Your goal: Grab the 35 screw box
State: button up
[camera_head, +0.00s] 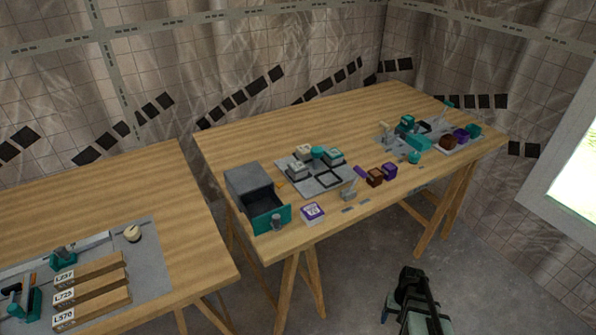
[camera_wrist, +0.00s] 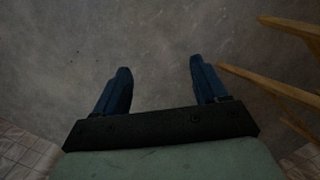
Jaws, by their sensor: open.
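A small white and purple box (camera_head: 312,213) with a two-digit number on its top lies near the front edge of the right-hand table. The print is too small for me to tell whether it reads 35. It stands just right of the open teal drawer. My gripper (camera_head: 412,285) is low at the bottom right, in front of the table and well apart from the box. In the wrist view my gripper (camera_wrist: 159,72) is open, with two dark blue fingers spread wide and nothing between them. That view shows no box.
A grey cabinet with an open teal drawer (camera_head: 268,212) stands left of the box. A grey tray (camera_head: 312,188) with white and teal blocks lies behind it. Brown and purple blocks (camera_head: 389,171) sit to the right. Table legs (camera_wrist: 275,87) show beside my gripper; grey floor lies below.

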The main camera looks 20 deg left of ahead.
jog(key=w+d+r+t, duration=0.2)
jog(key=w+r+t, duration=0.2)
jog(key=w+r, duration=1.4)
jog(key=w+d+r+t, duration=0.3)
jog(key=w+r, duration=1.3)
jog(key=r, duration=0.3)
jog(key=w+a+r+n, duration=0.1)
jog(key=a+r+n, duration=0.1)
jog(key=a+r, duration=0.3)
jog(key=s+a+r+n+y, duration=0.1)
jog(key=s+a+r+n, duration=0.15)
jog(key=a, duration=0.95)
jog(key=s+a+r+n+y, duration=0.1)
jog(key=s+a+r+n, duration=0.15)
jog(key=a, duration=0.95)
jog(key=n+g+y, duration=0.1)
jog(key=n, duration=0.1)
send_over(298, 166)
jog(key=s+d, duration=0.2)
notch_tip(298, 166, down, 5)
jog(key=shift+x, duration=2.75)
